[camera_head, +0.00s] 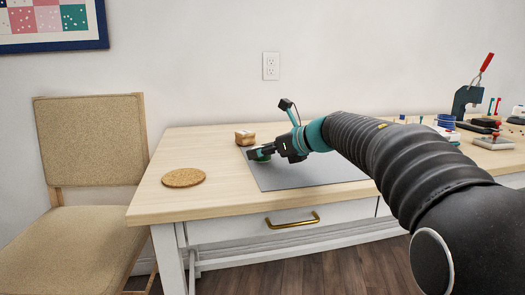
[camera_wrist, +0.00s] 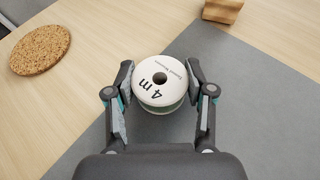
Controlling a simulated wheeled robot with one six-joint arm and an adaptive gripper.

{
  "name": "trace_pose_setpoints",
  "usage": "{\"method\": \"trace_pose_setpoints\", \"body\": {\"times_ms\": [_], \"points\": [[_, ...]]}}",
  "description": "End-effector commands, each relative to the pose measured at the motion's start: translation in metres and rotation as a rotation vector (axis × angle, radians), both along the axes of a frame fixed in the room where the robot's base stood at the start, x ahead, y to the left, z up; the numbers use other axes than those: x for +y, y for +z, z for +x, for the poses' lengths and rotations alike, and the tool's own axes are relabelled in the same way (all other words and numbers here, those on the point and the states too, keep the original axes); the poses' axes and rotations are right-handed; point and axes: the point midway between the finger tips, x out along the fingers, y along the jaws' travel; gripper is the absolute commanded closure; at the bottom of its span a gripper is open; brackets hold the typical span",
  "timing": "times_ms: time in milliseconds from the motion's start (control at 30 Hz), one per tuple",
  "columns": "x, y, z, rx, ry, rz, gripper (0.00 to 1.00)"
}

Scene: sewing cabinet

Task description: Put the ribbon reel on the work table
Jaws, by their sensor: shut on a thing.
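The ribbon reel (camera_wrist: 160,91) is a round white spool with a dark centre hole and "4 m" on its face. My gripper (camera_wrist: 161,95) is shut on it, with one finger on each side. In the head view my gripper (camera_head: 262,154) is low over the left part of the grey mat on the work table (camera_head: 215,197). There the reel (camera_head: 262,157) shows only as a small green edge, mostly hidden by my fingers. Whether the reel touches the mat is hard to tell.
A grey mat (camera_head: 300,174) lies on the table. A round cork mat (camera_head: 184,177) lies at the left front, and a small wooden block (camera_head: 245,137) stands behind my gripper. A press (camera_head: 467,99) and several small items stand at the right. A chair (camera_head: 90,145) is at the left.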

Motion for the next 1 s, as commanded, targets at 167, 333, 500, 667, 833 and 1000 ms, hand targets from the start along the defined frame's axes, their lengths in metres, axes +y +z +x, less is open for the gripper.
{"method": "trace_pose_setpoints", "body": {"times_ms": [167,333,500,667,833,1000], "points": [[0.0000,0.0007,0.0000,0.000,0.000,0.000,0.77],[0.0000,-0.0001,0.0000,0.000,0.000,0.000,0.77],[0.0000,-0.0028,0.0000,0.000,0.000,0.000,0.77],[0.0000,-0.0056,0.0000,0.000,0.000,0.000,0.77],[-0.0001,-0.0087,0.0000,0.000,0.000,0.000,0.77],[0.0000,-0.0082,0.0000,0.000,0.000,0.000,0.17]]}}
